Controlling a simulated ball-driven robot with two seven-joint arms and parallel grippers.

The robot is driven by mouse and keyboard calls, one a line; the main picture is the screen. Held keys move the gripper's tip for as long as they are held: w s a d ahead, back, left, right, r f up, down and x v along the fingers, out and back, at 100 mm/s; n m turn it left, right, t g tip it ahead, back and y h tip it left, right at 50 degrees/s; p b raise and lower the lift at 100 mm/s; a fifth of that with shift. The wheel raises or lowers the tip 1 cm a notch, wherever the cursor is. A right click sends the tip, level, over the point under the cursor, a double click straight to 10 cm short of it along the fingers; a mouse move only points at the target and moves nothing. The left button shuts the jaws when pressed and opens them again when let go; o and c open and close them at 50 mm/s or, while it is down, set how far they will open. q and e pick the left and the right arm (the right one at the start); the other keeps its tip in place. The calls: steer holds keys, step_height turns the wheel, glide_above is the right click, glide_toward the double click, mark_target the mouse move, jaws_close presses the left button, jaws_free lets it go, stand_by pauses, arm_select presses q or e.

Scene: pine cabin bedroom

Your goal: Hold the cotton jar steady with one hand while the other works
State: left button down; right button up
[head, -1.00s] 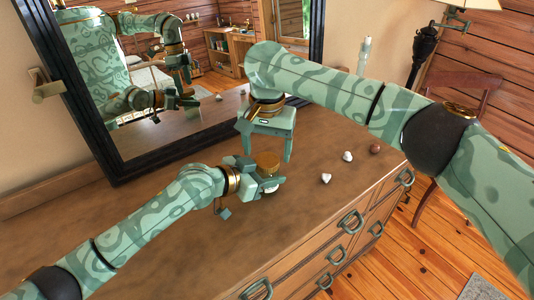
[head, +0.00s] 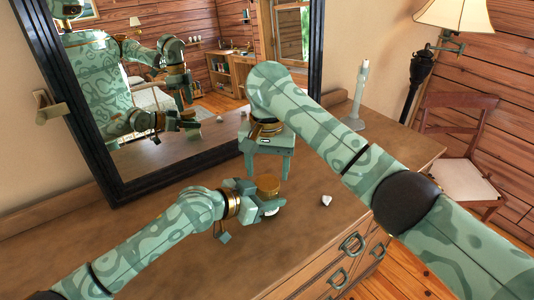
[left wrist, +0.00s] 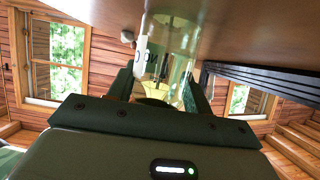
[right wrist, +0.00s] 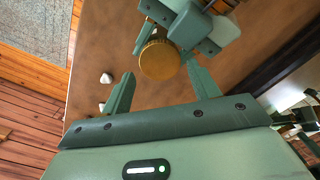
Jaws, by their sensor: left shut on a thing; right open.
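The cotton jar has a round gold lid (head: 268,184) and stands on the dresser top. Its clear glass body (left wrist: 170,40), with a printed label, shows in the left wrist view. My left gripper (head: 268,204) is shut on the jar's body from the side, below the lid. My right gripper (head: 267,172) is open, its fingers pointing down, just behind the jar in the head view. In the right wrist view the lid (right wrist: 159,60) appears between and slightly beyond the open fingertips, with no clear contact. Most of the jar's body is hidden by my left gripper.
A small white piece (head: 326,199) lies on the dresser top (head: 240,265), right of the jar. A black-framed mirror (head: 195,165) stands behind. A pale candlestick (head: 357,95) stands at the back right. A chair (head: 455,150) and a lamp (head: 455,14) are beyond the dresser.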

mark_target(267, 182)
steer(key=shift+f, duration=1.7)
steer(key=c, duration=0.7)
steer(key=o, duration=1)
steer(key=shift+c, duration=0.2)
steer(key=shift+r, duration=2.2)
steer(key=shift+c, duration=0.3)
steer(key=shift+w+r, duration=0.15)
steer(key=shift+r, duration=0.2)
steer(key=shift+c, duration=1)
steer(key=r, duration=0.1)
steer(key=w+d+r+t, duration=0.1)
steer(key=r, duration=0.1)
steer(key=shift+w+d+r+h, duration=0.1)
steer(key=shift+w+d+h, duration=0.05)
steer(key=shift+h, duration=0.25)
steer(key=shift+s+r, duration=0.2)
steer(key=shift+s+a+f+g+y, duration=0.45)
steer(key=shift+s+a+f, duration=0.2)
steer(key=shift+f, duration=0.2)
step_height(267, 182, down, 6)
steer(key=shift+r, duration=0.25)
steer(key=shift+f, duration=0.75)
